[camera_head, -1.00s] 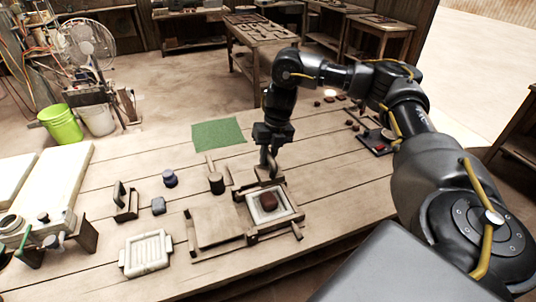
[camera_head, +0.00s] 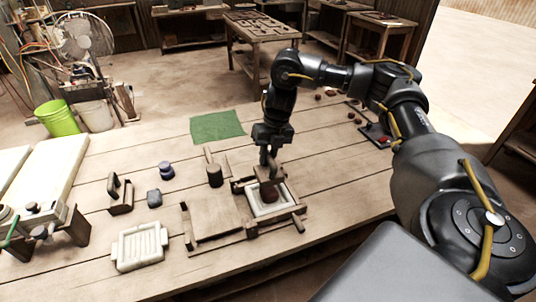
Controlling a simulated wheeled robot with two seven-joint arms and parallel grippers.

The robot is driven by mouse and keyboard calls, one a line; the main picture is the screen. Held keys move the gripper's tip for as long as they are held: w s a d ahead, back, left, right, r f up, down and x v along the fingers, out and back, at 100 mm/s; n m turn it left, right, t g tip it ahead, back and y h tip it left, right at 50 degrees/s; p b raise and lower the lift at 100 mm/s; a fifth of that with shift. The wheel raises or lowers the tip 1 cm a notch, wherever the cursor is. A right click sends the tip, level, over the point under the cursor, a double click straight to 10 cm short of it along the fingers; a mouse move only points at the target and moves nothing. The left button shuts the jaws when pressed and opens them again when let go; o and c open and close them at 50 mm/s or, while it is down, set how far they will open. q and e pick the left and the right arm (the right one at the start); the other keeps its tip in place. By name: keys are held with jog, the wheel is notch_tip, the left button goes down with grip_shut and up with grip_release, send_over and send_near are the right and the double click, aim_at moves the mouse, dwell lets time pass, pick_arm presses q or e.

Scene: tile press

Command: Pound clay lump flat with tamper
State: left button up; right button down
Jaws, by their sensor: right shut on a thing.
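My right gripper (camera_head: 268,158) is shut on the tamper (camera_head: 268,174), whose wooden block is held over the press frame. The reddish-brown clay lump (camera_head: 270,196) sits inside the white-lined wooden mold (camera_head: 287,205). The tamper block covers the back and top of the lump; I cannot tell whether they touch. The mold's flat wooden lid (camera_head: 213,215) lies to its left. My left gripper is not in view.
A green mat (camera_head: 217,126) lies behind. Several dark lumps lie at the far right.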

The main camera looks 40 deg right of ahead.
aim_at(269, 169)
notch_tip(269, 169, down, 8)
jog(key=b, duration=0.5)
jog(key=shift+f, duration=0.25)
jog(key=shift+s+a+r+p, duration=0.1)
jog(key=shift+s+r+p, duration=0.1)
jog(key=shift+r+p, duration=0.15)
jog(key=shift+f, duration=0.1)
